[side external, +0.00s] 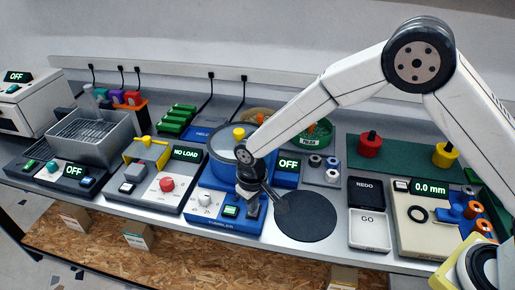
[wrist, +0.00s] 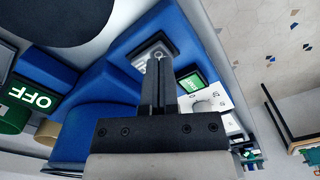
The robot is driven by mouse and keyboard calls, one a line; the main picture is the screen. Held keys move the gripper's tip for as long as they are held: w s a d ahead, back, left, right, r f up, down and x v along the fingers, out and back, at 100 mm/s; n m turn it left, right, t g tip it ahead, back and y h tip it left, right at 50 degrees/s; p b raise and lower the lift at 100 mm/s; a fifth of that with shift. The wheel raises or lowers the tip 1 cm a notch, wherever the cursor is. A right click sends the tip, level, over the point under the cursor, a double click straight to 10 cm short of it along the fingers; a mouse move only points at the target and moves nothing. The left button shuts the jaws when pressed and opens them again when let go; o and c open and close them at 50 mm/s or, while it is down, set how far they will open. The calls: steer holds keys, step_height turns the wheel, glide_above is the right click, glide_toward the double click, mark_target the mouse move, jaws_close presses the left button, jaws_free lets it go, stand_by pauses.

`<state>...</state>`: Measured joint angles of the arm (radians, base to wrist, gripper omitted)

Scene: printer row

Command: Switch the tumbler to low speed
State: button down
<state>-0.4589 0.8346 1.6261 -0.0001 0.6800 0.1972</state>
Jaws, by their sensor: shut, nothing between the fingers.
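The tumbler is a blue machine (side external: 222,158) with a round drum and a yellow knob on top, in the middle of the bench. Its display (side external: 289,164) reads OFF; the display also shows in the wrist view (wrist: 30,97). On its front are a white dial (side external: 205,199) and a lit green button (side external: 231,211). The dial (wrist: 203,104) and button (wrist: 188,82) lie right of my fingers in the wrist view. My gripper (side external: 250,212) is shut and empty, its tips over a dark-framed pale switch plate (wrist: 153,52), which they partly hide. I cannot tell whether they touch it.
A round black pad (side external: 305,216) lies right of the tumbler. The NO LOAD machine (side external: 160,178) with a red knob stands close on its left. The bench edge runs along the front.

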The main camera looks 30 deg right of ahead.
steer(key=shift+r, duration=3.15)
steer(key=shift+s+d+r, duration=0.1)
steer(key=shift+d+r, duration=0.05)
steer(key=shift+d, duration=0.3)
steer(key=s+d+r+m+t, duration=0.1)
steer(key=s+d+r, duration=0.1)
steer(key=s+d, duration=0.6)
steer(key=s+d+r+m+t, duration=0.1)
steer(key=s+d+r+m, duration=0.1)
steer(key=s+d, duration=0.6)
steer(key=d, duration=0.5)
steer(key=shift+t, duration=0.3)
steer(key=shift+w+r, duration=0.1)
